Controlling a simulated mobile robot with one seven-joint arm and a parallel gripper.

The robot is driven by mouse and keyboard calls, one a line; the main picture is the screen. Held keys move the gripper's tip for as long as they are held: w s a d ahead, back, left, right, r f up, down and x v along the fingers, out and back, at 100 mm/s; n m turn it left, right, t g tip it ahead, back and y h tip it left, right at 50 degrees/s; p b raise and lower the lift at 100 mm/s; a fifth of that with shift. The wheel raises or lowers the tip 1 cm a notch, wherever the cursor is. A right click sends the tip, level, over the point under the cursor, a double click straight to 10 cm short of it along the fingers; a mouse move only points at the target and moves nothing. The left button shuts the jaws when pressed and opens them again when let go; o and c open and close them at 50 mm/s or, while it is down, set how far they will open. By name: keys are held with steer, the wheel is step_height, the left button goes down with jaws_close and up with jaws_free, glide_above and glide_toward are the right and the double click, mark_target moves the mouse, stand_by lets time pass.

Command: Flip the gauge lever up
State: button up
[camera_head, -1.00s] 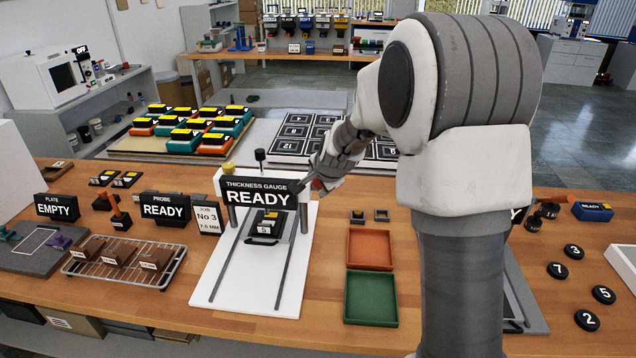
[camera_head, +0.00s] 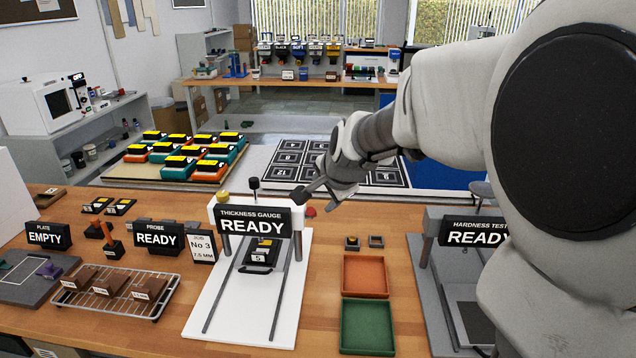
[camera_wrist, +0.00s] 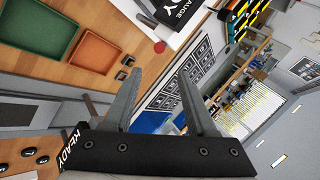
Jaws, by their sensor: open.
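The thickness gauge (camera_head: 252,221) stands on a white base, its black sign reading READY. A dark-knobbed stalk (camera_head: 254,184) rises behind the sign, and a yellow knob (camera_head: 222,197) sits at its upper left. I cannot tell for certain which part is the lever. My gripper (camera_head: 302,196) is at the sign's upper right end in the head view; contact cannot be judged. In the wrist view my gripper (camera_wrist: 157,76) is open with nothing between the fingers, and part of the gauge sign (camera_wrist: 182,14) shows beyond them.
The hardness tester (camera_head: 470,235) is at right, partly behind my arm. A wire rack (camera_head: 150,305) with brown blocks is at left.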

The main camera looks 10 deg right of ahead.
steer(key=shift+v, duration=1.5)
steer(key=s+a+f+n+g, duration=0.1)
steer(key=s+n+g, duration=0.1)
steer(key=s+n, duration=1.1)
steer(key=s, duration=1.2)
steer(key=shift+s+n+g, duration=0.3)
steer(key=shift+g, duration=0.1)
